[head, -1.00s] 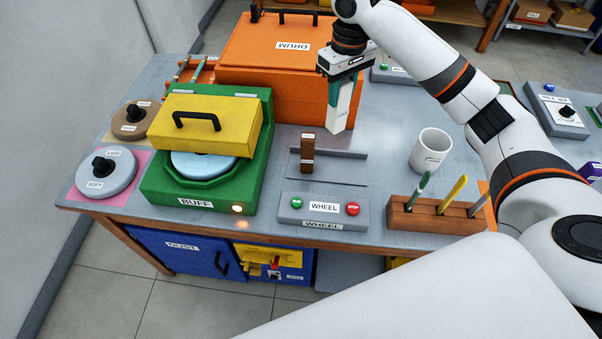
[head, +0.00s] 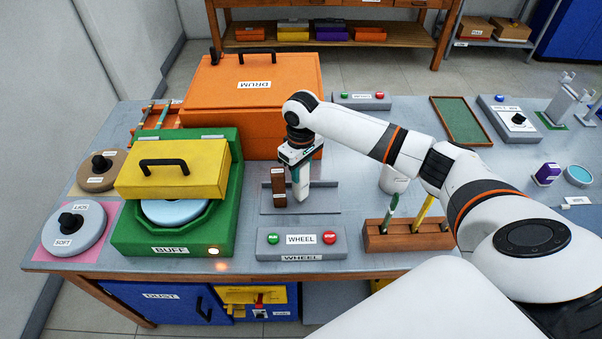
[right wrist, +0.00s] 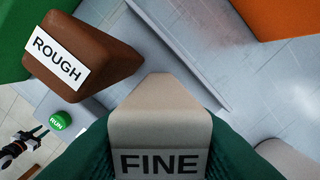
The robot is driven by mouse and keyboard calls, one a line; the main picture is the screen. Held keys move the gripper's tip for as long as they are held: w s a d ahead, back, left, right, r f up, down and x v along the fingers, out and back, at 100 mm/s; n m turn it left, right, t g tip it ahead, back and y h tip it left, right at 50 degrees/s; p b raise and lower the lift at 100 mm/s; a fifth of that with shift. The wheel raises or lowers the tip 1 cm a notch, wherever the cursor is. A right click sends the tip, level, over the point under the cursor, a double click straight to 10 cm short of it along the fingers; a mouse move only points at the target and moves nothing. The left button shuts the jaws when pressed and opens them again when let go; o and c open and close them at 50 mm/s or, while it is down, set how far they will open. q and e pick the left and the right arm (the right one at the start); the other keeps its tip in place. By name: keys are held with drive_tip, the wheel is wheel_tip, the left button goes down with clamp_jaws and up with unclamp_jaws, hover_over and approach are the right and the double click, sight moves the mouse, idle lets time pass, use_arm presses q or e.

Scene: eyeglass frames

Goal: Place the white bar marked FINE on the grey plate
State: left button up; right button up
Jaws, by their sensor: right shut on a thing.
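The white bar marked FINE (right wrist: 160,135) is held between the green fingers of my right gripper (head: 298,172). In the head view the bar (head: 300,190) points down over the grey plate (head: 322,200), right of the brown bar marked ROUGH (head: 279,188). I cannot tell whether its lower end touches the plate. The brown bar also shows at the upper left of the right wrist view (right wrist: 85,55). My left gripper (right wrist: 40,135) appears small at the left edge of the right wrist view, away from the plate, its fingers apart.
The WHEEL panel (head: 301,243) stands in front of the plate. The green BUFF machine (head: 235,190) is on the left and the orange DRUM box (head: 250,100) behind. A white cup (head: 393,180), partly hidden by my arm, and a wooden pen block (head: 408,240) are on the right.

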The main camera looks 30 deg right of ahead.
drive_tip(key=shift+f, duration=1)
drive_tip(key=o, duration=1)
drive_tip(key=shift+f, duration=0.1)
drive_tip(key=shift+c, duration=0.2)
wheel_tip(320, 180, up, 12)
drive_tip(key=shift+r+b, duration=0.15)
drive_tip(key=shift+b, duration=0.25)
